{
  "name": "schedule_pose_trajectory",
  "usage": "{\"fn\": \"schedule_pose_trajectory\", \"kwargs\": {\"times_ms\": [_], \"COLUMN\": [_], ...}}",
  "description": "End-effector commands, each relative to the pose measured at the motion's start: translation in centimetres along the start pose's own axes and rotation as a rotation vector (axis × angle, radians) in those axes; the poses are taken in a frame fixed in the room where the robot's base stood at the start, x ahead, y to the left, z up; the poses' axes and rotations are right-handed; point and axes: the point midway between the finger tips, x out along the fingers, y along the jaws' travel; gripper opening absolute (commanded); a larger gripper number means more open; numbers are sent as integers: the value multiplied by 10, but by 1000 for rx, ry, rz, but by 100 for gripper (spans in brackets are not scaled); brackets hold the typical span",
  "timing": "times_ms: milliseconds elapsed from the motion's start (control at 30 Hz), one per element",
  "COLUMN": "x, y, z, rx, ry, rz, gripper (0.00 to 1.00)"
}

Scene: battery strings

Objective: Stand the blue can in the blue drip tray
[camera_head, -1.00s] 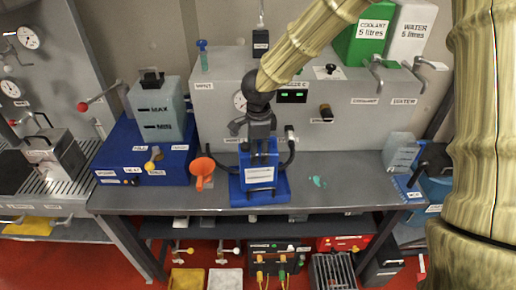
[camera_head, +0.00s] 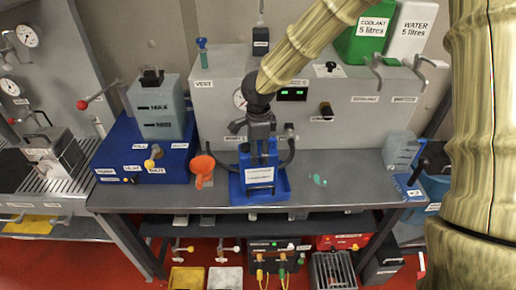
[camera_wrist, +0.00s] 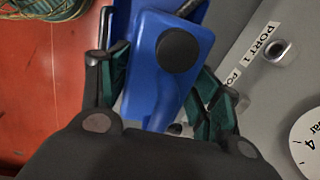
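The blue can (camera_head: 259,174), with a white label, stands upright at the front of the grey bench. It is within the blue drip tray (camera_head: 284,188), whose rim shows around its foot. My gripper (camera_head: 259,152) is over the can, pointing down. In the wrist view the can (camera_wrist: 158,70) with its round black cap lies between my two spread fingers (camera_wrist: 162,95). Narrow gaps seem to show between the green finger pads and the can's sides. The can's underside is hidden.
An orange funnel (camera_head: 202,167) stands just left of the tray. A blue box (camera_head: 142,155) with a grey tank is further left. The grey cabinet (camera_head: 215,95) with a gauge and hoses rises close behind. The bench right of the tray is mostly clear, with a small green patch.

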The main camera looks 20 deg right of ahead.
Motion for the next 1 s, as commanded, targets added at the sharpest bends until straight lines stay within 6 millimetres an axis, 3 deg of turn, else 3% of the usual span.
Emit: {"fn": "schedule_pose_trajectory", "kwargs": {"times_ms": [33,133,567,767,1000], "x": [-2,-1,-3,-27,-71], "y": [-1,-1,0,0,-1], "z": [0,0,0,0,-1], "rx": [0,0,0,1,1], "ry": [-1,-1,0,-3,-3], "rz": [-2,-2,1,-2,-2], "gripper": [72,88,88,88,88]}}
